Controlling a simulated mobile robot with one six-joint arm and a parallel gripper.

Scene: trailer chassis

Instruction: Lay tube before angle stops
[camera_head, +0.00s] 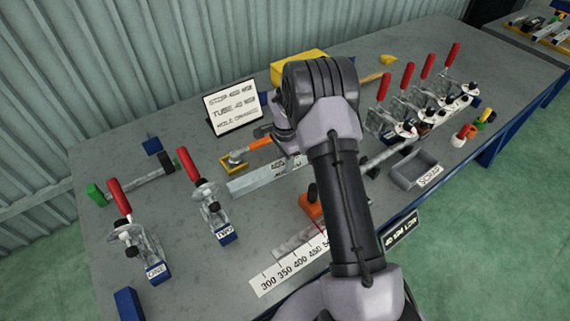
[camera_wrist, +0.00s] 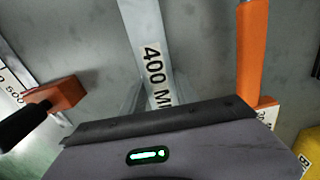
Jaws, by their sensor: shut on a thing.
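A pale grey square tube (camera_head: 256,180) marked 400 MM lies low over the grey bench in the head view, left of my arm. In the wrist view the tube (camera_wrist: 142,22) runs from the top edge down to my gripper, its label facing up. My gripper (camera_wrist: 156,98) is shut on the tube near the label. Its fingertips are mostly hidden by its own housing, and in the head view by my wrist. I cannot tell whether the tube touches the bench. I cannot clearly make out the angle stops.
An orange block (camera_head: 311,206) with a black knob stands by a ruler (camera_head: 285,268) at the front edge. Red-handled clamps (camera_head: 205,195) stand left, several more (camera_head: 425,100) right. An orange-handled tool (camera_wrist: 252,50) lies beside the tube. A sign (camera_head: 232,106) and grey tray (camera_head: 412,167) stand nearby.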

